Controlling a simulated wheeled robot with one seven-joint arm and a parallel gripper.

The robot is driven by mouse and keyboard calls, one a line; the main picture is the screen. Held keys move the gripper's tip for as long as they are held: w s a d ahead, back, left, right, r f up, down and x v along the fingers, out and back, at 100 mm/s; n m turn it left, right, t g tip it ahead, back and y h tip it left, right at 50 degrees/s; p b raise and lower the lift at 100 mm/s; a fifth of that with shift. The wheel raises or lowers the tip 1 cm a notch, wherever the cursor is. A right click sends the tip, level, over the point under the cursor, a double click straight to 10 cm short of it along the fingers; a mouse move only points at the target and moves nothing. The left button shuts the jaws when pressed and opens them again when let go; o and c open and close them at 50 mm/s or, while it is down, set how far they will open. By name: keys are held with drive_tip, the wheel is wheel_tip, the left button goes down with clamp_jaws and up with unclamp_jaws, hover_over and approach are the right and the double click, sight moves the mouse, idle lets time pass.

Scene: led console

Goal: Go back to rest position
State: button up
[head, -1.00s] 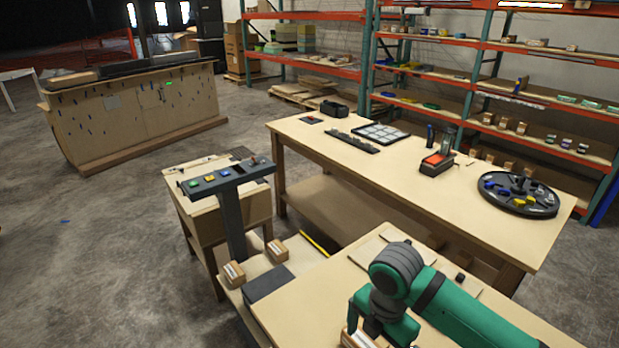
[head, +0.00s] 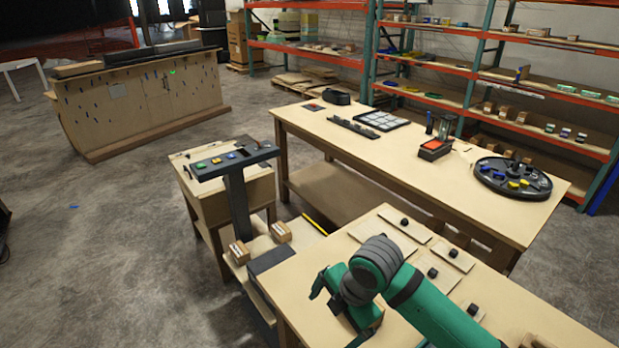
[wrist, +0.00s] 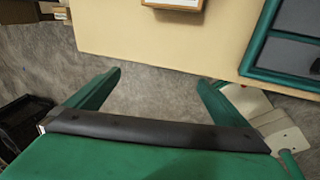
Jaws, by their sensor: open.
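My gripper (head: 336,308) hangs over the left edge of the near wooden table (head: 300,270) in the head view. In the wrist view my gripper (wrist: 158,90) has its two green fingers wide apart, with nothing between them but grey floor behind. The dark console (head: 235,160) stands on its post, left of and beyond my gripper, clearly apart from it. Its sloped top carries green, yellow and blue buttons and a small lever.
Small panels with black knobs (head: 433,272) lie on the near table. Two small cartons (head: 240,252) stand by the console post. A long table (head: 400,160) holds a round black tray (head: 512,178). Open floor (head: 110,240) lies to the left. A labelled box (wrist: 172,4) tops the wrist view.

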drive_tip(key=w+a+r+m+t+y, duration=0.2)
drive_tip(key=a+r+t+y, duration=0.15)
drive_tip(key=a, duration=0.45)
drive_tip(key=w+a+r+m+t+y, duration=0.2)
drive_tip(key=a+r+m+y, duration=0.15)
drive_tip(key=a, duration=0.45)
drive_tip(key=w+a+r+m+t+y, duration=0.2)
drive_tip(key=w+a+r+y, duration=0.15)
drive_tip(key=a, duration=0.45)
drive_tip(key=s+d+f+m+t+h, duration=0.4)
drive_tip(key=s+f+m+h, duration=0.2)
drive_tip(key=s+f+m, duration=0.3)
drive_tip(key=s+d+f+m+t+h, duration=0.45)
drive_tip(key=s+f+m, duration=0.25)
drive_tip(key=m, duration=0.3)
drive_tip(key=s+d+f+g+h, duration=0.1)
drive_tip(key=s+d, duration=0.2)
drive_tip(key=s, duration=0.5)
drive_tip(key=s+d+f+n, duration=0.1)
drive_tip(key=s+d, duration=0.2)
drive_tip(key=s, duration=0.5)
drive_tip(key=s+d+f+g+h, duration=0.1)
drive_tip(key=s+d, duration=0.3)
drive_tip(key=s, duration=0.4)
drive_tip(key=shift+f+g+h, duration=0.3)
drive_tip(key=shift+f, duration=0.25)
drive_tip(key=shift+d, duration=0.1)
